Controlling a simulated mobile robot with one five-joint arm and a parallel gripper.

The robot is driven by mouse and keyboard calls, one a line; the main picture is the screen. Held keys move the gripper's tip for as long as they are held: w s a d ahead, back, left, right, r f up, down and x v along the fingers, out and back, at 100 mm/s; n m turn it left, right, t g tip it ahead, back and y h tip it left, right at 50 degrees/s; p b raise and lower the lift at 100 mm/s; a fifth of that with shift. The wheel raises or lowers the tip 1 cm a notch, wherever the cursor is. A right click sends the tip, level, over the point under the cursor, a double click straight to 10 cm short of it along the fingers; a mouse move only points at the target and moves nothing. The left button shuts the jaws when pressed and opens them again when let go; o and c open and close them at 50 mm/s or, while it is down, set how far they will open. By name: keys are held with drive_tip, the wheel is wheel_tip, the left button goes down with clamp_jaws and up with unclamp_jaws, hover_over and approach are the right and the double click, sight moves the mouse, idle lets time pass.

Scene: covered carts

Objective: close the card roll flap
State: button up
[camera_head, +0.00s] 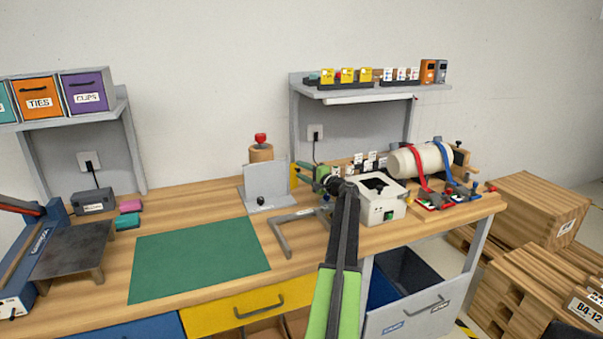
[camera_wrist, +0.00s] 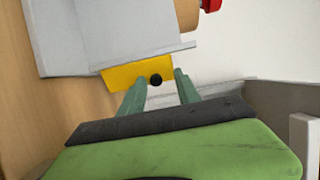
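The card roll unit has an upright grey panel (camera_head: 265,187) with a black knob low on its face. A brown roll with a red knob (camera_head: 261,140) shows behind it. A yellow plate (camera_head: 293,176), which I take to be the flap, stands at its right side. In the wrist view the yellow plate (camera_wrist: 122,79) has a black knob (camera_wrist: 155,80) and juts from the grey body (camera_wrist: 98,30). My gripper (camera_head: 307,169) is open at the plate's right. Its green fingertips (camera_wrist: 158,79) lie either side of the knob, with gaps showing; contact cannot be told.
A white box machine (camera_head: 378,205) stands close right of my gripper. A grey bracket (camera_head: 283,240) lies in front on the bench. The green mat (camera_head: 200,260) is clear. A shelf (camera_head: 370,92) with small bins is above.

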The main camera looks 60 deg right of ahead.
wheel_tip(320, 180, up, 4)
drive_tip(key=p, duration=0.3)
drive_tip(key=shift+w+d+r+p, duration=0.1)
drive_tip(key=shift+w+r+p, duration=0.05)
drive_tip(key=shift+r+p, duration=0.15)
drive_tip(key=o, duration=0.5)
drive_tip(key=shift+s+d+r+p, duration=0.15)
drive_tip(key=shift+s+p, duration=0.15)
drive_tip(key=shift+s, duration=0.25)
drive_tip(key=shift+s+d+r+p, duration=0.15)
drive_tip(key=shift+s+p, duration=0.1)
drive_tip(key=shift+s, duration=0.3)
drive_tip(key=s+r+p, duration=0.1)
drive_tip(key=s, duration=0.2)
drive_tip(key=s+r+p, duration=0.2)
drive_tip(key=s, duration=0.1)
drive_tip(key=s+r+p, duration=0.1)
drive_tip(key=s+r, duration=0.1)
drive_tip(key=s, duration=0.1)
drive_tip(key=shift+s+a+r+p, duration=0.1)
drive_tip(key=shift+s+r+p, duration=0.15)
drive_tip(key=shift+p, duration=0.15)
drive_tip(key=c, duration=0.5)
drive_tip(key=shift+s+f, duration=0.1)
drive_tip(key=shift+f, duration=0.05)
